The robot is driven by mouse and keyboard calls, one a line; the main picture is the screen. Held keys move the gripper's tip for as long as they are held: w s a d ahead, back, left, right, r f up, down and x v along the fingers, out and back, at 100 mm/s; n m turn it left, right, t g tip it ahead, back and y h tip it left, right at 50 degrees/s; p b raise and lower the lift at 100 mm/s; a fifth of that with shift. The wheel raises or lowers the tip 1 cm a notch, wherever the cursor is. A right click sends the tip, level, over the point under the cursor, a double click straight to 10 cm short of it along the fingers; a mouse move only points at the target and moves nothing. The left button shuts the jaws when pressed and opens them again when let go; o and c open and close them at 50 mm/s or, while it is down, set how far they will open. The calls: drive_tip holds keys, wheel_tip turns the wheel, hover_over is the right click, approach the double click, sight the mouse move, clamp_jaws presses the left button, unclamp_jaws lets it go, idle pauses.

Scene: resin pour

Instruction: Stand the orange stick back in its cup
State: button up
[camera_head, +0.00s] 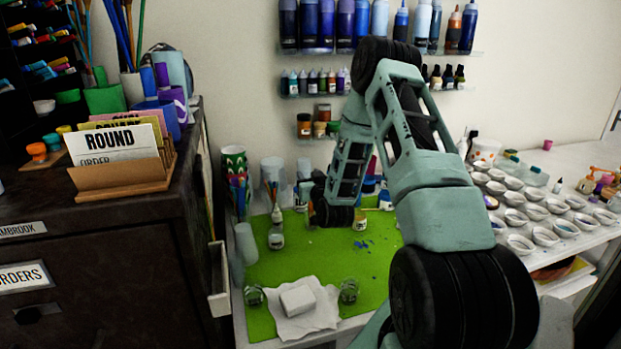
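I cannot make out the orange stick for certain. A thin pale stick-like shape (376,208) shows just right of my wrist, at the back of the green mat (290,262). A clear cup with several thin sticks or brushes (272,180) stands at the back left of the mat. A patterned green cup (234,160) is left of it, with brushes in front. Which cup is the stick's own I cannot tell. My arm reaches over the mat from the right. My gripper (305,193) is small and mostly hidden at the arm's far end, near the cups; its fingers are not clear.
A white block (297,299) lies on a crumpled cloth (318,316) between two small glass jars (254,295) (349,291). Small bottles stand around the mat's back. Several white dishes (519,243) fill the right. A dark cabinet (100,250) borders the left. The mat's middle is mostly clear.

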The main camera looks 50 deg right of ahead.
drive_tip(key=v, duration=1.2)
drive_tip(key=shift+b, duration=0.45)
